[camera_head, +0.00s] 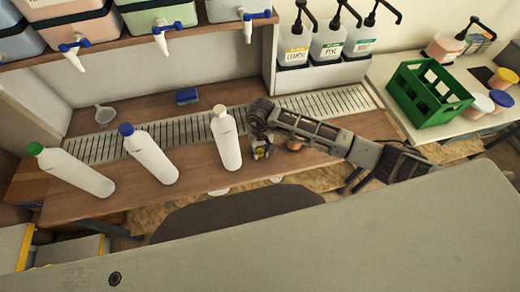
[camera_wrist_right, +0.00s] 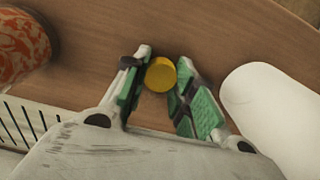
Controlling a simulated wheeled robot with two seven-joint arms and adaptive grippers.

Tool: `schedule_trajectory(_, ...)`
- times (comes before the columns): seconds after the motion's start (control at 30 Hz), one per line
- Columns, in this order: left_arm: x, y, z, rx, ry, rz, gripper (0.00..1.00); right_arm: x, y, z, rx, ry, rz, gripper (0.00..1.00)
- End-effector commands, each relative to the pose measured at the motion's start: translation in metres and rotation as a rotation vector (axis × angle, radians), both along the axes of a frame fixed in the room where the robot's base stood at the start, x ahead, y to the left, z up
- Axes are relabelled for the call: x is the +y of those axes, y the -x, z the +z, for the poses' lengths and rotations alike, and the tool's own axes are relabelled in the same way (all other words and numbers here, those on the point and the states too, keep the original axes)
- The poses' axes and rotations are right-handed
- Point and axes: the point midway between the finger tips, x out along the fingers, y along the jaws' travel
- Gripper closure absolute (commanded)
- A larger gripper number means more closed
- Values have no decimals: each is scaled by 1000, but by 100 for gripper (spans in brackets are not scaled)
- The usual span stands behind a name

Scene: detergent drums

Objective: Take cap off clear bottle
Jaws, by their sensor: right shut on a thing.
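My right gripper (camera_head: 262,152) is low over the wooden counter, just right of a white bottle with a beige cap (camera_head: 226,140). In the right wrist view the fingers (camera_wrist_right: 160,88) are shut on a round yellow cap (camera_wrist_right: 160,74), which sits between their tips. I cannot tell whether a clear bottle is under the cap; no clear bottle body shows. The white bottle also shows in the wrist view (camera_wrist_right: 268,118), right of the fingers and apart from them. My left gripper is not in view.
White bottles with a blue cap (camera_head: 148,155) and a green cap (camera_head: 75,170) stand to the left. An orange patterned thing (camera_wrist_right: 20,45) is left of the fingers. A blue sponge (camera_head: 187,96) lies behind. A green crate (camera_head: 425,95) and pump bottles (camera_head: 328,45) are at the right.

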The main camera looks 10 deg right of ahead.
Motion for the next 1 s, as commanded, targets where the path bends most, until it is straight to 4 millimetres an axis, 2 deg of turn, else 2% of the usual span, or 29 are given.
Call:
schedule_trajectory(0.43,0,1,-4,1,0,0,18,0,0,-3,-1,1,1,100)
schedule_trajectory(0.47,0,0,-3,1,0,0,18,0,0,-2,0,1,1,69)
schedule_trajectory(0.6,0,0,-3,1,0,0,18,0,0,-2,0,0,1,52)
schedule_trajectory(1.0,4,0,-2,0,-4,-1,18,0,0,-1,0,0,1,52)
